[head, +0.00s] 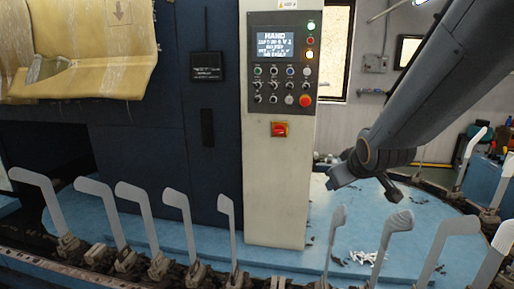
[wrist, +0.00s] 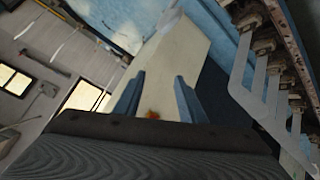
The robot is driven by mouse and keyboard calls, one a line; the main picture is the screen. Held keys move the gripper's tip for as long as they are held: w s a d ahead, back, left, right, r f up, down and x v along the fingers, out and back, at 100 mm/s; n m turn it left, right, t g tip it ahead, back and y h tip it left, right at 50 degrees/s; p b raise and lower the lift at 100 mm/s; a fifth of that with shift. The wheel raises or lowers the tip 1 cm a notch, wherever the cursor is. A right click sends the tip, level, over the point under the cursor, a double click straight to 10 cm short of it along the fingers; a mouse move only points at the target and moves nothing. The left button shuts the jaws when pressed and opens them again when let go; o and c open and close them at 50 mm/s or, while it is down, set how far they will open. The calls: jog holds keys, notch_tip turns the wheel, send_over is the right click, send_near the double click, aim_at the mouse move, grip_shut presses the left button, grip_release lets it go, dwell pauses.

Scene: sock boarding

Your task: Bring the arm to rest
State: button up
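My gripper (head: 362,184) hangs at the end of my arm, in the right half of the head view, above the blue platform and right of the pale control column. In the wrist view its two blue fingers (wrist: 157,97) stand apart with a clear gap, and nothing is between them. The arm comes down from the upper right of the head view. The flat leg-shaped boards (head: 138,215) stand upright in a curved row below and around the gripper, apart from it. Some boards at the right look whiter; I cannot tell whether socks cover them.
The control column (head: 277,190) carries a lit panel (head: 283,65) and a red switch (head: 279,129). A dark blue cabinet (head: 205,160) stands left of it. Small white pieces (head: 368,257) lie on the blue platform (head: 330,222). Yellowish sheeting (head: 85,50) hangs at upper left.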

jog(key=s+a+f+m+g, duration=0.2)
jog(key=s+f+g, duration=0.3)
jog(key=s, duration=0.4)
jog(key=s+a+f+m+g, duration=0.1)
jog(key=s+f+m+g, duration=0.15)
jog(key=s+f, duration=0.6)
jog(key=s+b+x, duration=0.2)
jog(key=b+x, duration=0.8)
jog(key=shift+w+a+f+g, duration=0.15)
jog(key=shift+w+f+g, duration=0.05)
jog(key=shift+w+g, duration=0.25)
jog(key=shift+c, duration=0.6)
